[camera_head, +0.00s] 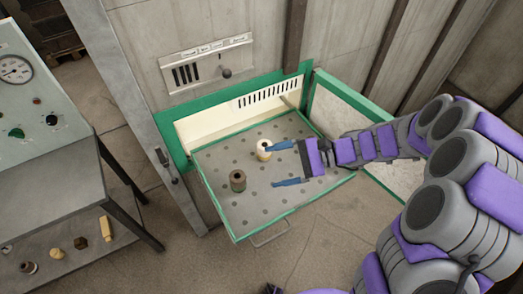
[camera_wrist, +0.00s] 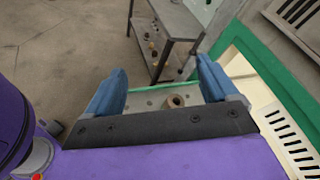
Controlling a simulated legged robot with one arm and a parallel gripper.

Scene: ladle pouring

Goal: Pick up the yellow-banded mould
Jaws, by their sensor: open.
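The yellow-banded mould (camera_head: 264,154), pale and round with a dark hole in its top, stands upright on the pulled-out perforated tray (camera_head: 215,161). My gripper (camera_head: 271,165) is open and empty over the tray, reaching in from the right. Its upper blue fingertip overlaps the mould's right side in the head view; I cannot tell whether they touch. A brown mould with a green band (camera_head: 238,181) stands nearer the tray's left front. In the wrist view, a brownish mould (camera_wrist: 175,101) shows between the fingers of my gripper (camera_wrist: 161,66), closer to the right one; its band is unclear.
The tray has a green rim and a front handle (camera_head: 270,234). An open green-framed door (camera_head: 335,108) stands right of it, with the vented cabinet behind. A metal table (camera_head: 45,180) is at the left, with several small objects on its lower shelf. The tray's front half is mostly free.

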